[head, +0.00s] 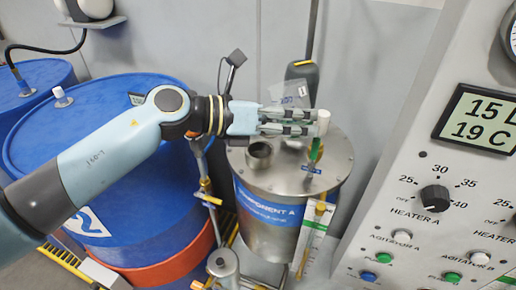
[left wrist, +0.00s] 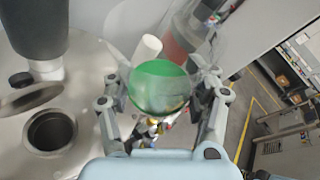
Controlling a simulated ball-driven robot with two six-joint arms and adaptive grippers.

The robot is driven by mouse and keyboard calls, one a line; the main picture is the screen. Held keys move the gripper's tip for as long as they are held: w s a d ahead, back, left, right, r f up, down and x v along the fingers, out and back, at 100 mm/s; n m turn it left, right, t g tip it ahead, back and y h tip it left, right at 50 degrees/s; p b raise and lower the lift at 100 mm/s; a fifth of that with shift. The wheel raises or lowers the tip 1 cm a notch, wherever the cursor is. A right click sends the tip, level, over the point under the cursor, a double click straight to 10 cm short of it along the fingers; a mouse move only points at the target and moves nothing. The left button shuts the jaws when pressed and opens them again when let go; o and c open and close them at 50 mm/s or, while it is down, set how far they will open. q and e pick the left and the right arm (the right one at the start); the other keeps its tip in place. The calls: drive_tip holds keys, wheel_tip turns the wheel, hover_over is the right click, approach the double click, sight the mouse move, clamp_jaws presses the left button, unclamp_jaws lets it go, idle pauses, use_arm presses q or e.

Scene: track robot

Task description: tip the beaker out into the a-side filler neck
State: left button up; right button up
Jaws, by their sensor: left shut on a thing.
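My left gripper (head: 288,121) reaches in from the left over the steel lid of the component A tank (head: 262,205). In the left wrist view its fingers (left wrist: 163,100) are shut on the sides of a clear, round beaker (left wrist: 158,82) with green showing in it. In the head view the fingers mostly hide the beaker, and its tilt is hard to tell. The open filler neck (head: 259,153) stands on the lid, left of and below the fingers. In the left wrist view the neck (left wrist: 52,130) is a dark, empty round opening, left of the beaker and apart from it. My right gripper is out of view.
A white-topped fitting (head: 323,122) rises from the lid close to the fingertips. Blue drums (head: 95,120) stand at the left. A control panel (head: 440,165) with knobs and buttons stands at the right. The grey wall is behind.

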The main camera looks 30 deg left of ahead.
use_arm(q)
drive_tip(key=shift+w+a+f+n, duration=0.1)
drive_tip(key=shift+a+f+n, duration=0.1)
drive_tip(key=shift+f+n, duration=0.1)
drive_tip(key=b, duration=0.1)
drive_tip(key=a+n+h+b, duration=0.1)
drive_tip(key=b, duration=0.1)
drive_tip(key=shift+w+f, duration=0.15)
drive_tip(key=shift+f, duration=0.2)
drive_tip(key=shift+f+n+t+h+b, duration=0.25)
drive_tip(key=shift+n+b, duration=0.25)
drive_tip(key=shift+b, duration=0.3)
drive_tip(key=shift+d+n+t+h+b, duration=0.1)
drive_tip(key=shift+n+t+h+b, duration=0.15)
drive_tip(key=shift+n+b, duration=0.3)
drive_tip(key=shift+d+f+n+t+h+b, duration=0.15)
drive_tip(key=shift+n+t+h+b, duration=0.15)
drive_tip(key=shift+n+b, duration=0.85)
drive_tip(key=shift+b, duration=0.3)
drive_tip(key=shift+r+n, duration=0.2)
drive_tip(key=shift+n, duration=0.1)
drive_tip(key=shift+t, duration=0.3)
drive_tip(key=shift+r+n+h, duration=0.4)
drive_tip(key=shift+n, duration=0.2)
